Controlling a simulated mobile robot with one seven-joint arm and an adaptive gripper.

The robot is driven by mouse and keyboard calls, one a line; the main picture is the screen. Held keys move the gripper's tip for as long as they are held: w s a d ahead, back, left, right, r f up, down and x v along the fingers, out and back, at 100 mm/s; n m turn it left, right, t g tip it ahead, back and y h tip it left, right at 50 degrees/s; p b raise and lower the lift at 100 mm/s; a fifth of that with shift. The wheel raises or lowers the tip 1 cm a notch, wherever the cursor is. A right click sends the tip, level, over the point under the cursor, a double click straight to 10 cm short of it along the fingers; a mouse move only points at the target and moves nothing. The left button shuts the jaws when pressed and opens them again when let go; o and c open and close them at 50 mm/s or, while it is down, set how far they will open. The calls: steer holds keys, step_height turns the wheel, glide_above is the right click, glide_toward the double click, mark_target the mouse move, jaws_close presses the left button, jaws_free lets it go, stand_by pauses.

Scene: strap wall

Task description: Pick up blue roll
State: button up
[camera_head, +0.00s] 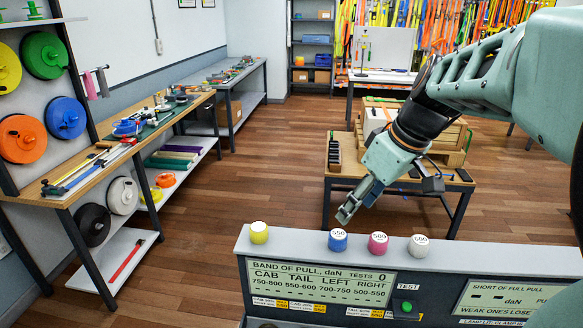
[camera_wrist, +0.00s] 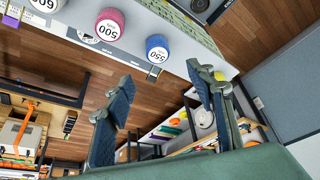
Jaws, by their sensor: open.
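The blue roll (camera_head: 338,240), a short cylinder with a white numbered top, stands upright on the ledge of the grey console (camera_head: 243,245). It also shows near the top middle of the wrist view (camera_wrist: 157,48). My gripper (camera_head: 346,213) is open and empty above the ledge, just over the blue roll in the head view. In the wrist view the two dark fingers (camera_wrist: 160,80) are spread apart, and the blue roll lies beyond their tips, not between them.
A yellow roll (camera_head: 258,232) stands left of the blue one; pink (camera_head: 378,243) and white (camera_head: 418,246) rolls stand to its right, the pink one close. A wooden-topped table (camera_head: 345,160) is behind. Workbenches (camera_head: 100,172) line the left wall. Open floor lies between.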

mark_target(340, 234)
steer(key=b+x, duration=0.1)
steer(key=x, duration=0.2)
steer(key=b+x, duration=0.2)
steer(key=x, duration=0.2)
steer(key=b+x, duration=0.2)
steer(key=x, duration=0.2)
steer(key=shift+s+d+f, duration=0.1)
steer(key=shift+s+d, duration=0.05)
steer(key=shift+d, duration=0.1)
steer(key=shift+c, duration=0.4)
steer(key=c, duration=1.2)
steer(key=shift+o, duration=0.2)
steer(key=shift+r, duration=0.2)
